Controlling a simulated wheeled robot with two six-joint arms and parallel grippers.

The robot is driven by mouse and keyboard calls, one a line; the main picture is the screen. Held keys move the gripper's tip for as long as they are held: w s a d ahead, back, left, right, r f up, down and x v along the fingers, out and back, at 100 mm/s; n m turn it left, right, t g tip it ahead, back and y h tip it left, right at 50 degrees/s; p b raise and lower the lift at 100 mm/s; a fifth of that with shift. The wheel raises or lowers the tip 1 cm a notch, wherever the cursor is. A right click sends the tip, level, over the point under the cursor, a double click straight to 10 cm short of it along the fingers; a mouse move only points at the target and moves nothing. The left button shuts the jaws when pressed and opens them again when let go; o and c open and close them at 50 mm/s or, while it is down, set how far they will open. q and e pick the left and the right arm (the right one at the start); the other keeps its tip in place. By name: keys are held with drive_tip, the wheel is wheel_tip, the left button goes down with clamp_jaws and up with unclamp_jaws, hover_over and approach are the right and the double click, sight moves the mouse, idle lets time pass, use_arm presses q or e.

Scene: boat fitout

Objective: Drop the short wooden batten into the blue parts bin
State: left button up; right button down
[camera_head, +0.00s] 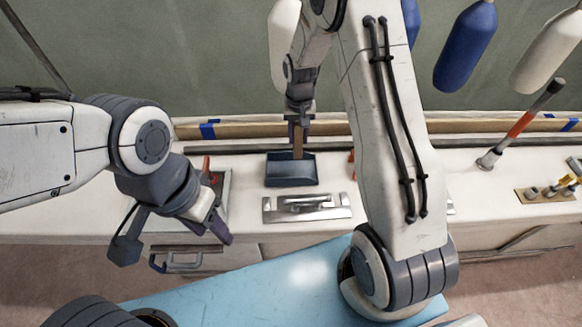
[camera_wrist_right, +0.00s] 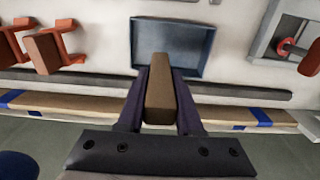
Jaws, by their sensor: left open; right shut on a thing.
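The short wooden batten (camera_wrist_right: 160,98) is brown and held between the two fingers of my right gripper (camera_wrist_right: 161,100). In the head view the batten (camera_head: 298,141) hangs upright below my right gripper (camera_head: 298,122), over the back part of the blue parts bin. The blue parts bin (camera_head: 291,173) is a dark blue open box on the white bench. In the right wrist view the bin (camera_wrist_right: 173,45) looks empty, and the batten's far end overlaps its near edge. Whether they touch I cannot tell. My left gripper (camera_head: 222,226) is open and empty at the bench's front edge.
Orange clamps (camera_wrist_right: 50,47) are beside the bin. A long wooden strip (camera_head: 250,129) runs along the back. Blue and white fenders (camera_head: 466,45) hang above.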

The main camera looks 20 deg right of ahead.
sight(298, 147)
wheel_tip(298, 147, down, 5)
drive_tip(key=b, duration=0.3)
drive_tip(key=shift+r, duration=0.15)
drive_tip(key=c, duration=0.5)
unclamp_jaws()
wheel_tip(298, 147, up, 11)
drive_tip(key=shift+f+b, duration=0.2)
drive_tip(key=shift+b, duration=0.25)
